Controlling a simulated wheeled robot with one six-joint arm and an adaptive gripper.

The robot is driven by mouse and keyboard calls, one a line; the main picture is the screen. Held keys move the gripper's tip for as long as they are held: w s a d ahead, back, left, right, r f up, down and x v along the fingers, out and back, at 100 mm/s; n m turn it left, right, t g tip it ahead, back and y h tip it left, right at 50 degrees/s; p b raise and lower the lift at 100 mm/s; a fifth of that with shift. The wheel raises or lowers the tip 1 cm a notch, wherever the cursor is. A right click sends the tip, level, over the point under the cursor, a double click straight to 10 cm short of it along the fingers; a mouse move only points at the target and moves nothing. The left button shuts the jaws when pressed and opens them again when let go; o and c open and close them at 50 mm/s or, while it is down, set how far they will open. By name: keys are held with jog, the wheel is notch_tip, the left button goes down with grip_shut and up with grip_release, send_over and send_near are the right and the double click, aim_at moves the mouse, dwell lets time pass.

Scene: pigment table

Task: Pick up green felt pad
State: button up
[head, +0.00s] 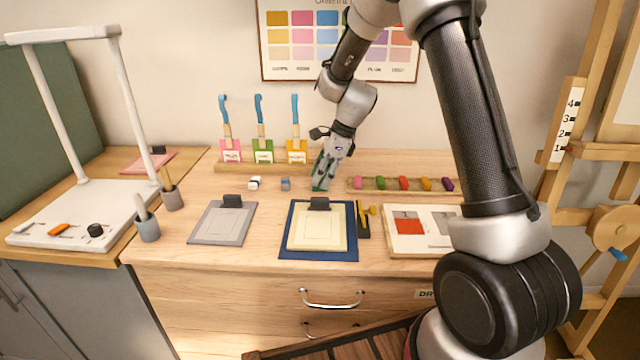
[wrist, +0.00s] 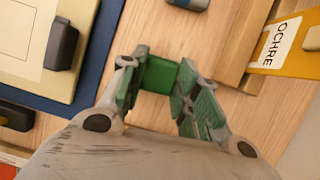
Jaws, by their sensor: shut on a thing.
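The green felt pad (wrist: 160,75) is a small green block between the two fingers of my gripper (wrist: 158,90) in the wrist view. The fingers, with green pads on their inner faces, are shut on it. In the head view my gripper (head: 323,178) points down at the wooden table top, behind the cream board. The pad itself is mostly hidden there by the fingers. I cannot tell whether the pad touches the table.
A cream board on a blue mat (head: 290,250) lies in front of my gripper. A rack of coloured pieces (head: 403,184) is to the right. Brushes stand in labelled holders (head: 263,150) behind left. Small white and blue-grey blocks (head: 285,184) lie left of my gripper.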

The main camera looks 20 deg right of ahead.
jog(key=shift+f, duration=0.1)
notch_tip(320, 180, up, 10)
dwell(0.4)
